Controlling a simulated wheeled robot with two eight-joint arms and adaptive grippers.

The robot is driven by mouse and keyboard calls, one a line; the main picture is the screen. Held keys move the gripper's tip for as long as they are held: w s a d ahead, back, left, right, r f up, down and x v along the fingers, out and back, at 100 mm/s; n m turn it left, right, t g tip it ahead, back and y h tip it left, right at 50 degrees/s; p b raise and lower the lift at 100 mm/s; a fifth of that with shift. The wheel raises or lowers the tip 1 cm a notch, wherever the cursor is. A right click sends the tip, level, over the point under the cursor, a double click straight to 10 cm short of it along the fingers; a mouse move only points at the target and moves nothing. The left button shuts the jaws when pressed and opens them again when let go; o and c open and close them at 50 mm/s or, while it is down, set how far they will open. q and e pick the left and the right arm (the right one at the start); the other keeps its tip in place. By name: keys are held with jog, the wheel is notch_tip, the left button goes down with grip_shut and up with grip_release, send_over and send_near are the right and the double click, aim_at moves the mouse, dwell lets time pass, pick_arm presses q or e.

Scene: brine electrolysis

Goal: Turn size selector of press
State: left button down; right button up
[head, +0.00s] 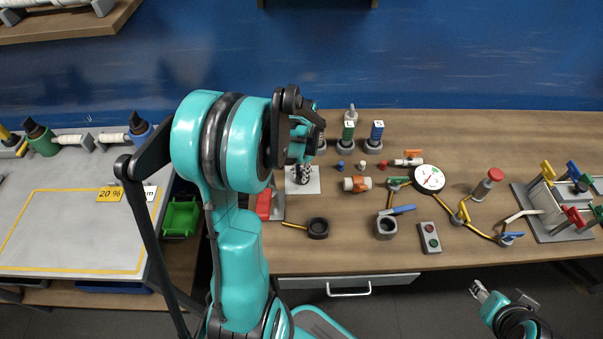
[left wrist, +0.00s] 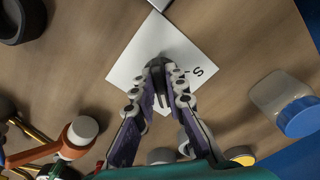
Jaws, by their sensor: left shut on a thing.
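The size selector shows in the left wrist view as a dark knob (left wrist: 159,66) on a white square plate (left wrist: 135,58) marked with a letter S. My left gripper (left wrist: 163,92) is shut on the knob from above, with its two fingers on either side. In the head view the plate (head: 311,187) lies on the brown bench, and my left gripper (head: 302,165) reaches down onto it; my arm hides part of this area. My right gripper (head: 480,291) is low at the right, away from the bench things; its finger opening is unclear.
A red block (head: 264,203) is just left of the plate, partly behind my arm. A black ring with a yellow handle (head: 318,228), small valves (head: 357,184) and a round gauge (head: 429,179) stand nearby. The bench front right of the button box (head: 429,238) is fairly clear.

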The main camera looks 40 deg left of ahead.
pick_arm(q)
jog(key=shift+m, duration=0.6)
jog(key=c, duration=1.6)
grip_release()
jog(key=shift+o, duration=0.2)
jog(key=shift+r, duration=0.1)
notch_tip(320, 180, up, 12)
